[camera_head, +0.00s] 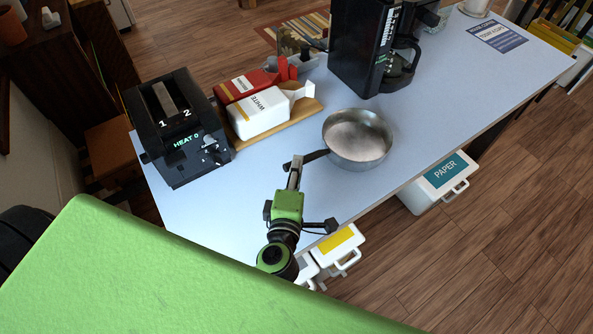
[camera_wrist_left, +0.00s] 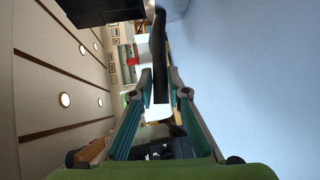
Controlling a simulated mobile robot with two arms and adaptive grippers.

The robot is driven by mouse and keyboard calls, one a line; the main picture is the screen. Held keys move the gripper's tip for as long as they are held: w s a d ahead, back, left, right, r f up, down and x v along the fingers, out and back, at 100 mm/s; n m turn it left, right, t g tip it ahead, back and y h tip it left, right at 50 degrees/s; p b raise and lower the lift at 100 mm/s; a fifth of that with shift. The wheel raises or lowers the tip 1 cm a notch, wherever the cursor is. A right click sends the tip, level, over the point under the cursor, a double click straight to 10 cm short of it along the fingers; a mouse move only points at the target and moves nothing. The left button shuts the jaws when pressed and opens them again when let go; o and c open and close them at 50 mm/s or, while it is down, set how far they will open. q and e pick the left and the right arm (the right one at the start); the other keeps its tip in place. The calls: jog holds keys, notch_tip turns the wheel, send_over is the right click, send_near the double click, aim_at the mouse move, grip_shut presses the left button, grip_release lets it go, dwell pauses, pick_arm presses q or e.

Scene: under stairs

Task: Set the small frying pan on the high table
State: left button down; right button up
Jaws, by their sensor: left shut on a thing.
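The small frying pan (camera_head: 358,140) is a silver metal pan with a dark handle, level over the pale blue high table (camera_head: 430,120). I cannot tell whether its base touches the tabletop. My left gripper (camera_head: 297,162) is at the handle, left of the pan's bowl. In the left wrist view, the fingers (camera_wrist_left: 160,88) are shut on the black pan handle (camera_wrist_left: 158,50), one finger on each side. The pan's bowl is mostly out of that view at the top. My right gripper is not in view.
A black toaster (camera_head: 178,125) and red and white bread packs (camera_head: 258,112) on a board stand left of the pan. A black coffee maker (camera_head: 375,50) stands behind it. The tabletop right of the pan is clear. White bins (camera_head: 440,182) stand below the near edge.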

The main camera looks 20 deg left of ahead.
pick_arm(q)
jog(key=c, duration=2)
grip_release()
jog(key=shift+o, duration=0.2)
jog(key=shift+s, duration=0.1)
jog(key=b+v, duration=0.3)
jog(key=v, duration=0.8)
jog(key=shift+s+f, duration=0.1)
jog(key=shift+s+d+r, duration=0.1)
jog(key=shift+s+r, duration=0.1)
jog(key=shift+s, duration=0.15)
